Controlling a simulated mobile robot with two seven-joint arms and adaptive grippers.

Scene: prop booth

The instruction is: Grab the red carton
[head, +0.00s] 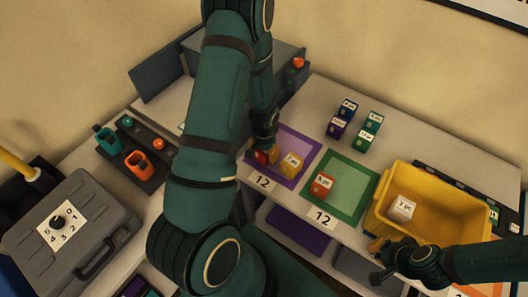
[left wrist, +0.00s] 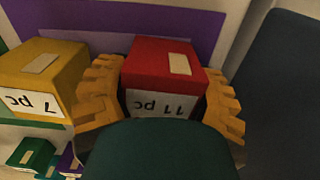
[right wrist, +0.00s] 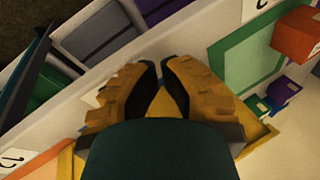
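The red carton (left wrist: 162,62), marked "11 pc", stands upright between the two fingers of my left gripper (left wrist: 162,85) in the left wrist view. The fingers lie flush along both its sides, with no clear gap. In the head view the red carton (head: 261,157) shows only in part beside my left gripper (head: 264,142), at the left of the purple mat (head: 310,149). My left arm hides much there. My right gripper (right wrist: 160,65) is empty with its fingertips together, in front of the yellow bin (head: 440,222).
A yellow carton (head: 290,166) stands close beside the red one. An orange-red carton (head: 321,184) stands on the green mat (head: 352,180). A white carton (head: 401,208) is in the bin. Several small cartons (head: 363,141) stand behind. A grey case (head: 70,230) lies at left.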

